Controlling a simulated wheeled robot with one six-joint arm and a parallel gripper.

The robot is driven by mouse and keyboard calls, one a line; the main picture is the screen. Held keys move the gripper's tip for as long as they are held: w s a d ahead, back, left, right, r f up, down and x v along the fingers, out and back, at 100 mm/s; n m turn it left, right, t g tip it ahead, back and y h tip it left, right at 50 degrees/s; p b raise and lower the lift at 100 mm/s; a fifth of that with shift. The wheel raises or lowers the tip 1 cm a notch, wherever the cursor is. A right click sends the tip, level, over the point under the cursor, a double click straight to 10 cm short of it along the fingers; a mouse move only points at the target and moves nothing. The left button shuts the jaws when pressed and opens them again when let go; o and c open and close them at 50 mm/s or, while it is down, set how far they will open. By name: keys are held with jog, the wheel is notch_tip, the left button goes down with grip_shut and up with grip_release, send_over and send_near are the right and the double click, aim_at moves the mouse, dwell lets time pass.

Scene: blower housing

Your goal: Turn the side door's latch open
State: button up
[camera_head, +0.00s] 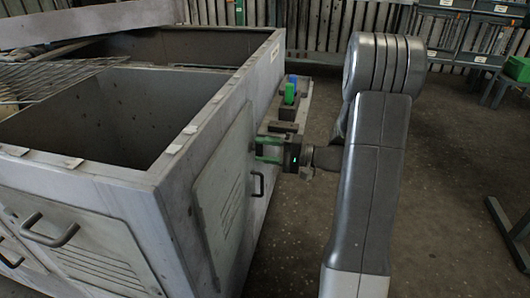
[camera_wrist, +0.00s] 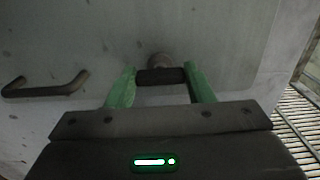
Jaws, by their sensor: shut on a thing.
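The side door (camera_head: 225,185) is a grey, louvred panel on the housing's right side, and it looks shut. Its dark bar handle (camera_head: 258,184) also shows at the left of the wrist view (camera_wrist: 45,88). The latch (camera_wrist: 160,76) is a short dark bar on a round boss, lying crosswise in the wrist view. My gripper (camera_head: 268,150) reaches the door from the right. Its two green fingers, also in the wrist view (camera_wrist: 162,86), are shut on the latch, one at each end of the bar. In the head view the fingers mostly hide the latch.
The grey metal housing (camera_head: 130,180) has open compartments on top and another door handle (camera_head: 50,230) on its front. A ledge behind my gripper carries a green piece (camera_head: 289,94) and a dark block (camera_head: 283,127). Open floor (camera_head: 450,190) lies to the right, with a dark stand (camera_head: 508,232) there.

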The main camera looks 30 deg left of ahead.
jog(key=o, duration=1)
jog(key=p+v, duration=0.3)
jog(key=v, duration=1)
jog(key=shift+d+p, duration=0.4)
jog(key=b+x, duration=0.3)
jog(key=x, duration=1)
jog(key=shift+a+b, duration=0.3)
jog(key=shift+a, duration=0.1)
